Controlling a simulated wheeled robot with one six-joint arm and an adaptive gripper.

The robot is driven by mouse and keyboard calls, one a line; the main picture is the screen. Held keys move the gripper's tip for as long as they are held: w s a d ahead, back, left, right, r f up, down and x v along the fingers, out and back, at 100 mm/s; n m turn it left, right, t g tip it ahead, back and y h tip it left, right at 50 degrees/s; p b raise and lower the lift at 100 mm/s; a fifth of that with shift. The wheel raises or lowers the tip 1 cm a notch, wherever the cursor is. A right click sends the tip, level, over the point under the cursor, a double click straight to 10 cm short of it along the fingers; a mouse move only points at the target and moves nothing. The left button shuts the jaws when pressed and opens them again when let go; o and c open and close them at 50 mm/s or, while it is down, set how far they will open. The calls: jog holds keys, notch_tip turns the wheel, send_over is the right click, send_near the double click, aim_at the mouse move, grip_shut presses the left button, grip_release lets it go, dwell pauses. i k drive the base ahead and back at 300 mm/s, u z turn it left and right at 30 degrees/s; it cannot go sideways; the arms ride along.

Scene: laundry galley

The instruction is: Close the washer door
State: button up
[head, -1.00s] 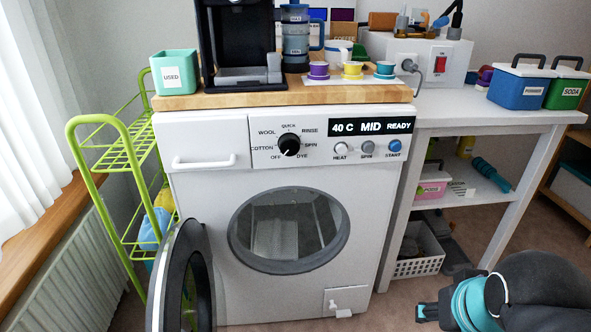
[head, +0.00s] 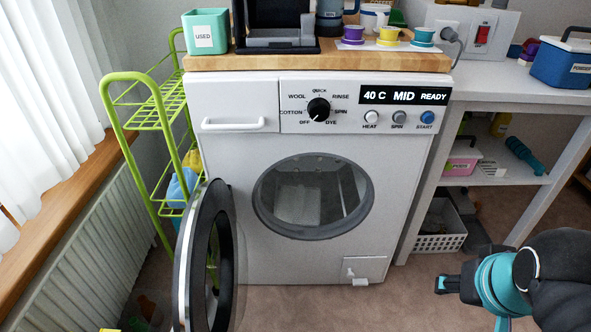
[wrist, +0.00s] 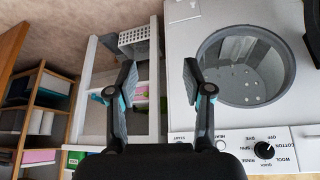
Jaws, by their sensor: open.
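The white washer (head: 225,152) stands in the middle of the head view. Its round door (head: 207,262) is swung wide open to the left, and the drum opening (head: 312,197) shows uncovered. The display reads 40 C, MID, READY. In the wrist view the washer (wrist: 185,60) is upside down at the right, with the drum opening (wrist: 245,68) and a dark piece of the door (wrist: 312,30) at the right edge. My gripper (wrist: 158,75) is open and empty, its two fingers apart. In the head view my gripper (head: 442,284) is at the lower right, apart from the door.
A green wire rack (head: 152,118) stands left of the washer, close to the open door, beside a radiator (head: 112,205). A white table (head: 505,95) with a shelf stands at the right, a white basket (head: 440,243) below it. The floor before the washer looks clear.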

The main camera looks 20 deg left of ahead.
aim_at(212, 201)
jog(key=u, duration=1.9)
jog(key=k, duration=0.15)
jog(key=z, duration=0.6)
